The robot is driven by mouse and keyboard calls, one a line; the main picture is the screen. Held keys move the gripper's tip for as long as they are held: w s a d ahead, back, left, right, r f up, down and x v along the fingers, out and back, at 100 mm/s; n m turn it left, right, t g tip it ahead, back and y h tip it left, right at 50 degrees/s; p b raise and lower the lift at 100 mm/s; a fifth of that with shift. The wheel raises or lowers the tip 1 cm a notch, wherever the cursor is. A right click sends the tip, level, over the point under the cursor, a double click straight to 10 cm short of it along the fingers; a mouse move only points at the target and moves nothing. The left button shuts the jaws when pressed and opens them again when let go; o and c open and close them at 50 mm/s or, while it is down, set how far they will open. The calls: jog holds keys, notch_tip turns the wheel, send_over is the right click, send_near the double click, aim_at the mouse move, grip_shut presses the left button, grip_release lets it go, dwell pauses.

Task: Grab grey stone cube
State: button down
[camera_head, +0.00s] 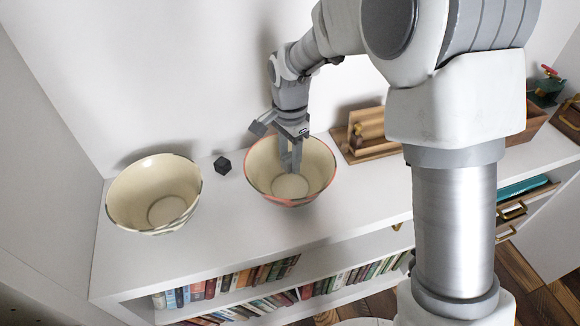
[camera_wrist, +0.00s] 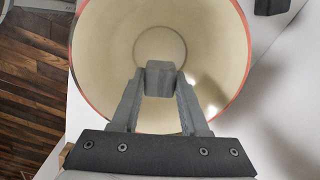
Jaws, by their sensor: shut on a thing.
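The grey stone cube (camera_wrist: 160,78) is held between the fingertips of my gripper (camera_wrist: 160,84), seen in the wrist view. In the head view my gripper (camera_head: 290,162) points down into the red-rimmed cream bowl (camera_head: 322,165), with the fingers over its inside. The bowl's interior (camera_wrist: 100,70) fills most of the wrist view behind the cube. The cube is hard to tell from the fingers in the head view. I cannot tell how far it is above the bowl's bottom.
A black cube (camera_head: 222,165) lies on the white shelf top (camera_head: 170,262) between the red-rimmed bowl and another cream bowl (camera_head: 150,190) at left. A wooden holder (camera_head: 368,150) stands right of the red-rimmed bowl. Books (camera_head: 230,282) fill the shelves below.

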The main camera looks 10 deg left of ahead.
aim_at(290, 157)
notch_tip(290, 157, up, 3)
jog(key=shift+f+p, duration=0.1)
jog(key=shift+p, duration=0.25)
jog(key=shift+r+p, duration=2.25)
jog(key=shift+p, duration=0.05)
